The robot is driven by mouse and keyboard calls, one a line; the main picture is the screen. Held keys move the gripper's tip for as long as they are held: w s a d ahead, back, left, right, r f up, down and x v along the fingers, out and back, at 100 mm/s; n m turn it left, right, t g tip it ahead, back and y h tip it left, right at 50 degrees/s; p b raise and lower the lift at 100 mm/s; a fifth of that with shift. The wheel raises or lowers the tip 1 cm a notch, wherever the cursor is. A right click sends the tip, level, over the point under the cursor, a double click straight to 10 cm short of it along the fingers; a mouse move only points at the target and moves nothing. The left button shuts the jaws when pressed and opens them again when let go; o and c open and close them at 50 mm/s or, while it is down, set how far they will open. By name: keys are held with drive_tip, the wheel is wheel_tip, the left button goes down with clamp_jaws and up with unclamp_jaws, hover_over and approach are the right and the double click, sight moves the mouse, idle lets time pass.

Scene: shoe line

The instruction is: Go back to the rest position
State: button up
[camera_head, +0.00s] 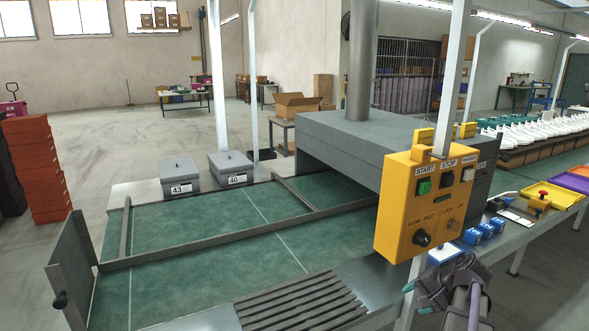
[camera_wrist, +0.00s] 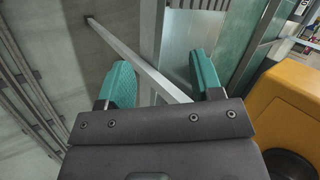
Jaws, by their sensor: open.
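My gripper (camera_wrist: 163,85) shows in the wrist view with its two green fingers apart and nothing between them. In the head view my gripper (camera_head: 427,292) is at the lower right, just below the yellow control box (camera_head: 425,205) and in front of the line's front edge. The box has a green START button, a dark STOP button and a black knob. The box's yellow side (camera_wrist: 290,105) also shows at the right of the wrist view, beside the gripper.
A green conveyor (camera_head: 210,250) with a metal guide runs under a grey machine housing (camera_head: 350,130). Two grey lidded boxes, 43 (camera_head: 179,177) and 40 (camera_head: 230,168), stand behind it. Blue boxes (camera_head: 478,232) and a yellow tray (camera_head: 552,196) lie at right. A metal post (camera_head: 407,295) stands close to my gripper.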

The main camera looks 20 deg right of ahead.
drive_tip(key=a+n+g+h+p, duration=0.3)
drive_tip(key=a+n, duration=0.9)
drive_tip(key=a, duration=2.6)
drive_tip(key=g, duration=0.3)
drive_tip(key=shift+w+a+r+n+h+p, duration=0.15)
drive_tip(key=shift+w+r+n+h+p, duration=0.15)
drive_tip(key=shift+r+n, duration=0.1)
